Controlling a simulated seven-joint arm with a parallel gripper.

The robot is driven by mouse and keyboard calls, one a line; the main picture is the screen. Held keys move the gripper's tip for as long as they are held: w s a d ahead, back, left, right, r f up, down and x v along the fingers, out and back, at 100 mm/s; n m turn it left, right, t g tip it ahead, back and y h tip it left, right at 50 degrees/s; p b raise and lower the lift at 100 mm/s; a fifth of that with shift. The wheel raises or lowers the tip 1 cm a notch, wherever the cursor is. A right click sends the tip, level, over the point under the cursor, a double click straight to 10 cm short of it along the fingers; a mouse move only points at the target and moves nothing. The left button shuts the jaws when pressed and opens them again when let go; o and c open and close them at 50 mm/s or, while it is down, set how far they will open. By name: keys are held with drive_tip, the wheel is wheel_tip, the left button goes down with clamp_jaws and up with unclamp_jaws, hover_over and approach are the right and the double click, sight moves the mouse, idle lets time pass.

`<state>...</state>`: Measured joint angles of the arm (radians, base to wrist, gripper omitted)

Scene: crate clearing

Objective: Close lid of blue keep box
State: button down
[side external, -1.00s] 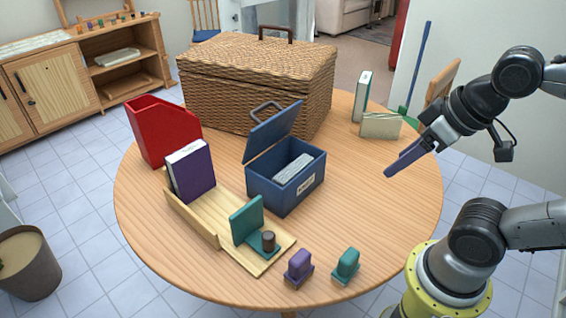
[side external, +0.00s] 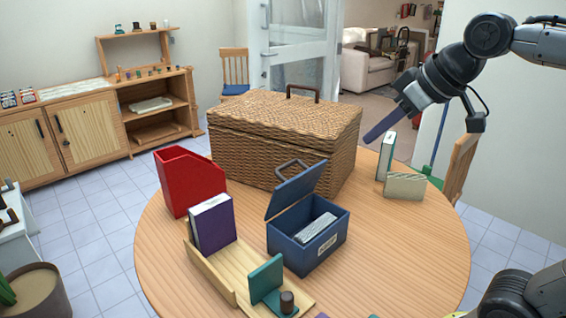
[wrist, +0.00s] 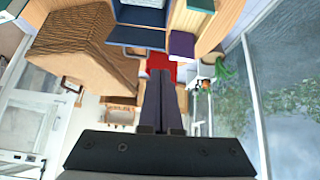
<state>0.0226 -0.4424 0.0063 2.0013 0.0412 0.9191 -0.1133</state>
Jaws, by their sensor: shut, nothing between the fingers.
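The blue keep box (side external: 284,250) stands open on the round table, with a grey bundle (side external: 317,226) inside and a pale label on its front. Its lid (side external: 297,190) is raised and leans back, with a handle (side external: 290,169) behind it. My gripper (side external: 370,137) is shut and empty, with long dark fingers. It is in the air to the right of and above the box, apart from the lid. In the wrist view my gripper's fingers (wrist: 160,78) are together, and the blue lid (wrist: 137,36) shows near the top edge.
A large wicker basket (side external: 280,150) stands behind the box. A red file holder (side external: 188,182), a purple book (side external: 214,226) and a wooden rack (side external: 207,268) with a teal bookend (side external: 265,277) are to the left. Books (side external: 404,186) stand at the back right.

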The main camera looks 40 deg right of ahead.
drive_tip(key=w+d+r, duration=0.1)
drive_tip(key=w+d, duration=0.2)
drive_tip(key=w, duration=1.7)
drive_tip(key=w+d+f+g, duration=0.1)
drive_tip(key=w+f, duration=0.6)
drive_tip(key=f, duration=0.4)
drive_tip(key=w+d+f+g, duration=0.1)
drive_tip(key=w+d+f, duration=0.1)
drive_tip(key=w+f, duration=0.7)
drive_tip(key=shift+m, duration=0.3)
drive_tip(key=shift+s+f, duration=0.2)
drive_tip(key=shift+s, duration=0.65)
drive_tip(key=shift+s+f, duration=0.15)
drive_tip(key=shift+s, duration=0.75)
drive_tip(key=shift+s+f, duration=0.2)
drive_tip(key=shift+s, duration=0.65)
drive_tip(key=shift+s, duration=0.1)
